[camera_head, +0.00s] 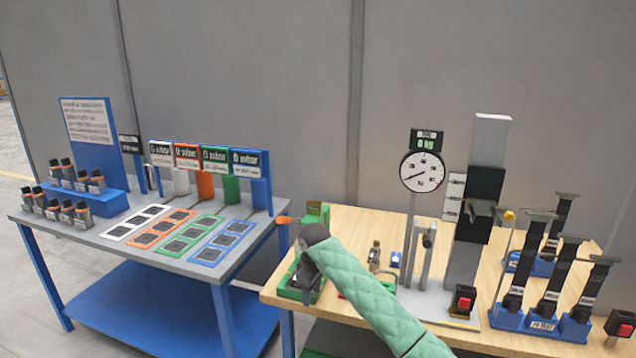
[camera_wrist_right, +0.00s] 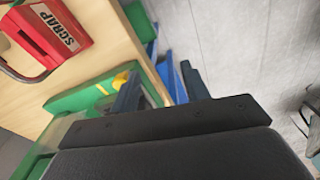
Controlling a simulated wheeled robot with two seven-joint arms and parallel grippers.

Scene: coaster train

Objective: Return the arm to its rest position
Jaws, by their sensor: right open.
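My right arm (camera_head: 365,290), in a green quilted sleeve, reaches in from the lower right in the head view. Its black wrist is above the left end of the wooden table (camera_head: 345,222). My right gripper (camera_head: 306,278) points down there over a green tray (camera_head: 287,291), mostly hidden by the wrist. My left gripper is not in view.
A red box marked SCRAP (camera_wrist_right: 52,32) is on the wood in the wrist view. A dial gauge (camera_head: 422,171) and grey-black column (camera_head: 488,170) stand right of the arm. Blue stands (camera_head: 541,325) hold black tools farther right. A blue table (camera_head: 150,262) with colored mats is left.

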